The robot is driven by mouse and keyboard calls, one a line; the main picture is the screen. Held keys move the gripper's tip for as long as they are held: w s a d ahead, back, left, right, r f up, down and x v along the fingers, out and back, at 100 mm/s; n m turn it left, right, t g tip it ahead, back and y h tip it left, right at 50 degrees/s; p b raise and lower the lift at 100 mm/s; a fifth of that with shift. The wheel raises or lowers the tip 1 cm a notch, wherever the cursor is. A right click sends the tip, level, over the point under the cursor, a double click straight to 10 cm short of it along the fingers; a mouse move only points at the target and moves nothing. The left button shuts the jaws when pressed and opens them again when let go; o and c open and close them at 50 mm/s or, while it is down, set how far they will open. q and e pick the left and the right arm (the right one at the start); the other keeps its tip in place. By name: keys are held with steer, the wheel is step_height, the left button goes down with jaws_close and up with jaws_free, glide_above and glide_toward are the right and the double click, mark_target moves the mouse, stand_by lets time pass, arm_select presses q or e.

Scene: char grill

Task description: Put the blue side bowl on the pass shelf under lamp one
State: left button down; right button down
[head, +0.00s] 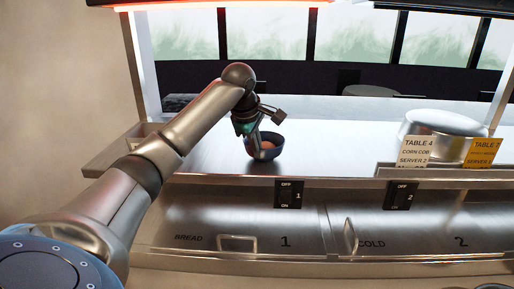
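The blue side bowl (273,147) is a small dark blue bowl with something orange-brown inside. It is upright at the metal pass shelf (205,155), behind the switch marked 1. My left gripper (253,144) is at the bowl's left rim, with its fingers pointing down. Whether the fingers are shut on the rim is too small to tell, and I cannot tell whether the bowl rests on the shelf or is just above it. A glowing lamp bar (230,4) runs along the top. My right gripper is not in view.
A round metal lidded pan (441,124) stands on the shelf at right, behind a white ticket (413,151) and a yellow ticket (481,153). Switches 1 (288,194) and 2 (400,196) are on the front edge. Drawers marked BREAD and COLD lie below. The shelf's middle is clear.

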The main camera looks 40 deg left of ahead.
arm_select(q)
steer(key=c, duration=1.5)
jaws_free()
steer(key=shift+f, duration=0.15)
steer(key=o, duration=0.5)
steer(key=shift+c, duration=0.2)
steer(key=v, duration=1.2)
